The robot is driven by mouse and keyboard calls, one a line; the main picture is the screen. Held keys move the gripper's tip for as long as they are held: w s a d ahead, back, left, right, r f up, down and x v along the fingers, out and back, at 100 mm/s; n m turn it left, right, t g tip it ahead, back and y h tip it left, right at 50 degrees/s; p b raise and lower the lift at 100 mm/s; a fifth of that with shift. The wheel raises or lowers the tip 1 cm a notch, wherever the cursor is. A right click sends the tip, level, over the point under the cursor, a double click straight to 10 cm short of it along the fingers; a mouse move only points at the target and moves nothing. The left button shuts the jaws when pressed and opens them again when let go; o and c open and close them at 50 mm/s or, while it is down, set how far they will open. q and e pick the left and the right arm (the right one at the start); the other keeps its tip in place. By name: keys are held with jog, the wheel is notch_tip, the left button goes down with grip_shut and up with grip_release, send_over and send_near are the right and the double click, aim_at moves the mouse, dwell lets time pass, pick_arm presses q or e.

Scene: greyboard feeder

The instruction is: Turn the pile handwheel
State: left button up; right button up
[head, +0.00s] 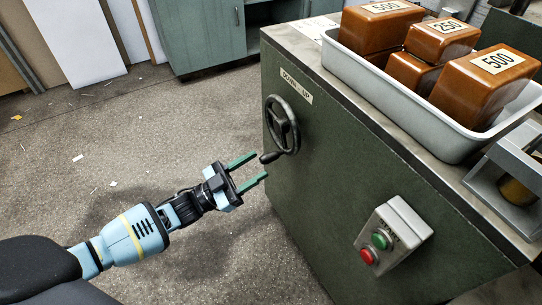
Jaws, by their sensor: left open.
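The pile handwheel (294,126) is a black spoked wheel on the side of the green machine cabinet (330,150), with a label (296,87) reading "DOWN - UP" above it. Its crank knob (270,158) sticks out at the wheel's lower left. My left gripper (254,169) is open, its two green fingers pointing at the knob. The fingertips are close to the knob, one a little above and one below it in the picture. I cannot tell whether they touch it. My right gripper is not in view.
A control box (392,235) with green and red buttons sits low on the cabinet's side. On top, a grey tray (385,98) holds several brown blocks marked 500 and 250. A metal fixture (510,185) stands at the right edge. The floor (130,130) to the left is mostly clear, with paper scraps.

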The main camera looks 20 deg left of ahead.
aim_at(270, 157)
pick_arm(q)
jog(key=shift+b+x, duration=0.3)
jog(key=shift+x, duration=2.35)
grip_shut()
